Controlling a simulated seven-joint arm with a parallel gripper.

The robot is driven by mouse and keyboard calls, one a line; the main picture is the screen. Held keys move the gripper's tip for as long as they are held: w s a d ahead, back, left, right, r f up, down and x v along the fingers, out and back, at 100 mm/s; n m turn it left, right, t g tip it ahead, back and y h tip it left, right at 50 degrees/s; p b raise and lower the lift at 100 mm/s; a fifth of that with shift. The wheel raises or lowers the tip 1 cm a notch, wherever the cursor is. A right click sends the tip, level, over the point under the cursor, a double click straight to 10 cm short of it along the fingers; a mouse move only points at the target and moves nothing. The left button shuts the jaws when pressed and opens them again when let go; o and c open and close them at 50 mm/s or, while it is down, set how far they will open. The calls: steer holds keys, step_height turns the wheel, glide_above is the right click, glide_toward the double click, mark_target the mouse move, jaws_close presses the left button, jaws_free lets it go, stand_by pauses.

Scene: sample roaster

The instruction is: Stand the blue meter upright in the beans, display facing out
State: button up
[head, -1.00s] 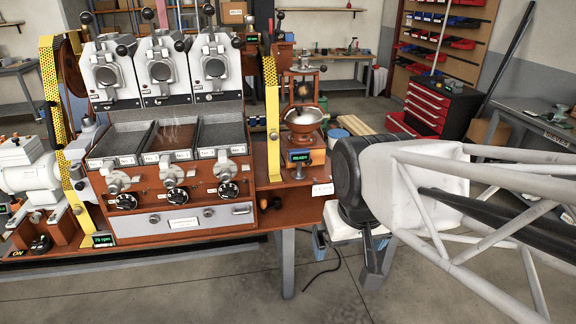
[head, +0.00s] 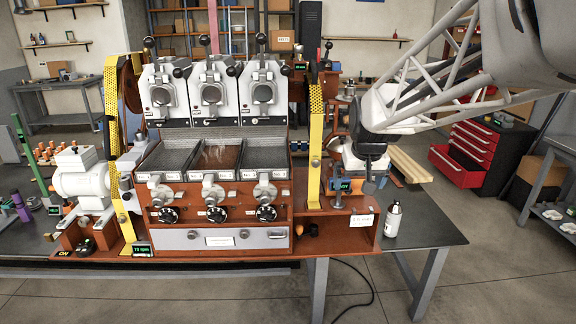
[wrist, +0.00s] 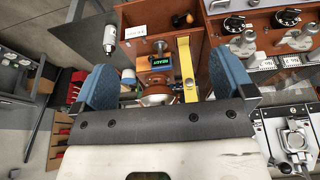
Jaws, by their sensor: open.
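My gripper (head: 368,180) hangs over the right end of the roaster bench. In the wrist view my gripper (wrist: 167,82) is open, with its two blue fingers wide apart and nothing held between them. Just beyond the fingers is a small dark display box (wrist: 163,61) with green READY lettering. It is partly hidden in the head view (head: 341,185). I cannot tell whether this is the blue meter, and no other clear blue meter shows.
A white bottle (head: 393,218) stands on the dark table right of the bench. A yellow perforated post (head: 315,145) rises left of my gripper. The roaster trays (head: 166,154) and knobs lie further left. A red drawer cabinet (head: 475,150) stands behind right.

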steer(key=w+d+f, duration=0.1)
steer(key=w+f, duration=0.3)
steer(key=w, duration=0.6)
steer(key=w+d+f, duration=0.2)
steer(key=w+f, duration=0.2)
steer(key=w, duration=0.6)
steer(key=w+d+f, duration=0.1)
steer(key=w+f, duration=0.3)
steer(key=w, duration=0.7)
steer(key=shift+d+t, duration=0.4)
steer(key=shift+w+f, duration=0.1)
steer(key=shift+f, duration=0.05)
steer(key=shift+x, duration=1.25)
steer(key=shift+x, duration=2.6)
steer(key=shift+a, duration=0.15)
